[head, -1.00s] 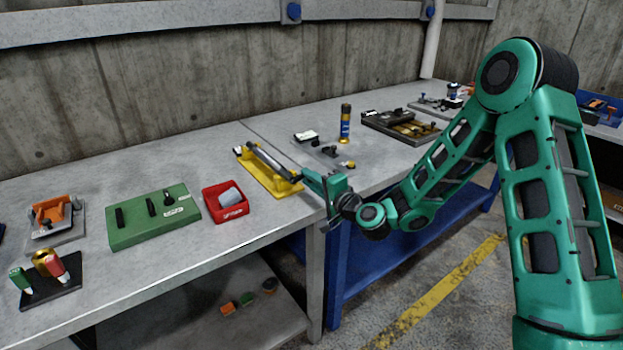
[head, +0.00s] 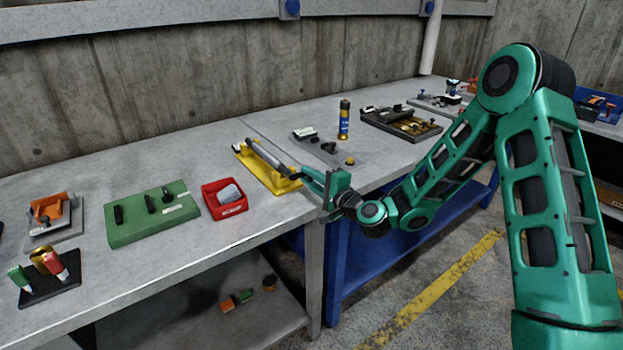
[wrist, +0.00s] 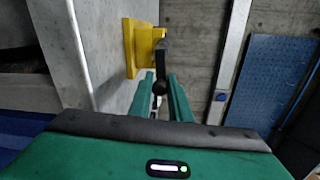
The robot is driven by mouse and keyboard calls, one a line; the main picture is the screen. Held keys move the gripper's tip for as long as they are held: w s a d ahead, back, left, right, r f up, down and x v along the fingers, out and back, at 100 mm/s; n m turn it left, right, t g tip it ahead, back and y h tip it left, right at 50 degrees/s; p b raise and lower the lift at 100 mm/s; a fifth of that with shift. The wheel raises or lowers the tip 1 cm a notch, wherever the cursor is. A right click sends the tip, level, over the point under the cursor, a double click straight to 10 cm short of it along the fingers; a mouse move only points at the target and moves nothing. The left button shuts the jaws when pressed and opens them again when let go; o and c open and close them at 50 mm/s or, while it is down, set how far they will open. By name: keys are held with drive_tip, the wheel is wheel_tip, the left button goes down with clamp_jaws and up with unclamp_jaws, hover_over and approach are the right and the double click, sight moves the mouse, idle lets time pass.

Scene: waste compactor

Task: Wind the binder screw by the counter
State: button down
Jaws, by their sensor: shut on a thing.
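The binder (head: 272,176) is a yellow frame with a grey rod along it, lying at the front of the metal bench. Its yellow end plate (wrist: 146,45) shows in the wrist view, with a dark crank arm (wrist: 163,62) and a round black knob (wrist: 159,88) beside it. My gripper (head: 311,178) is at the frame's near right end, over the bench's front edge. In the wrist view its two green fingers (wrist: 163,98) are either side of the crank's knob end, shut on it. The contact itself is partly hidden. I cannot make out a counter reading.
A red bin (head: 224,207) stands left of the binder, with a green board (head: 150,228) beyond it. A dark tray (head: 400,124) lies farther right.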

drive_tip(key=c, duration=1.7)
unclamp_jaws()
drive_tip(key=shift+d+f, duration=0.1)
drive_tip(key=shift+o, duration=0.2)
drive_tip(key=v, duration=1)
drive_tip(key=shift+s+d, duration=0.2)
drive_tip(key=shift+d, duration=0.05)
